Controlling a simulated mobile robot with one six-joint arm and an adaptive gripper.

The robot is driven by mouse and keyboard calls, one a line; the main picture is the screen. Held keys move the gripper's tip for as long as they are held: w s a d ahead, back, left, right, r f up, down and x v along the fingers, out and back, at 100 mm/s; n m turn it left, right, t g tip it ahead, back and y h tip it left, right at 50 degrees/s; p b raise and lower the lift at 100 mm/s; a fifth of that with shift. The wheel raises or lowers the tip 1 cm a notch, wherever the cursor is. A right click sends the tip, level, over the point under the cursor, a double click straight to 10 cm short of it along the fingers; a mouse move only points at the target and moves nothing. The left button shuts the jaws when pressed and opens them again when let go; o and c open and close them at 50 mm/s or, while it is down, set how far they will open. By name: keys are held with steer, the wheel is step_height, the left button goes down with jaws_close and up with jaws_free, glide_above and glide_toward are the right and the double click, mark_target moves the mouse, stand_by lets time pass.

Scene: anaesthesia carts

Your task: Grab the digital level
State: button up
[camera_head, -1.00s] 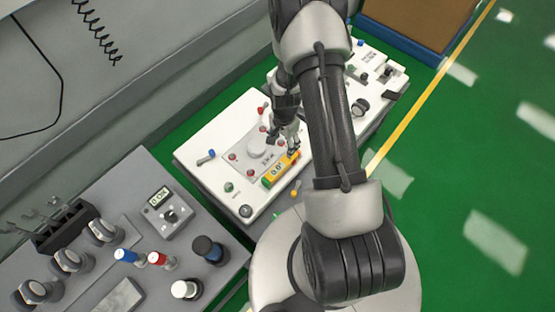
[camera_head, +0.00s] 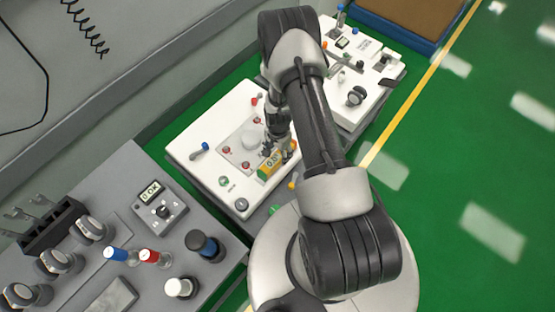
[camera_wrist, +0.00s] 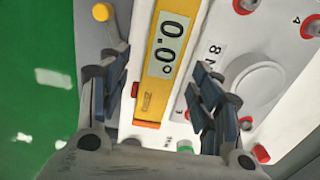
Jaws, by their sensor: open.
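The digital level (camera_head: 268,167) is a yellow-orange bar with a grey display, lying on the white cart top (camera_head: 190,160) near its front edge. In the wrist view the level (camera_wrist: 153,85) stands lengthwise between my two fingers, its display reading 0.0°. My gripper (camera_head: 279,152) is over the level, pointing down. In the wrist view my gripper (camera_wrist: 160,100) is open, with one finger left of the level and the other to its right, gaps showing on both sides. My gripper hides part of the level in the head view.
A round white disc (camera_wrist: 255,88) and red knobs lie right of the level. A yellow knob (camera_wrist: 102,12) is at the cart edge. A grey cart (camera_head: 120,200) with a meter (camera_head: 159,205) stands left. Another white cart (camera_head: 350,85) stands behind. Green floor (camera_head: 450,150) is free at right.

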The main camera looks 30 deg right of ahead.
mark_target(277, 156)
step_height(277, 156, down, 4)
steer(key=shift+a+r+b, duration=0.1)
steer(key=shift+r+b, duration=0.15)
steer(key=shift+b, duration=0.2)
steer(key=shift+r, duration=0.1)
steer(key=c, duration=1.3)
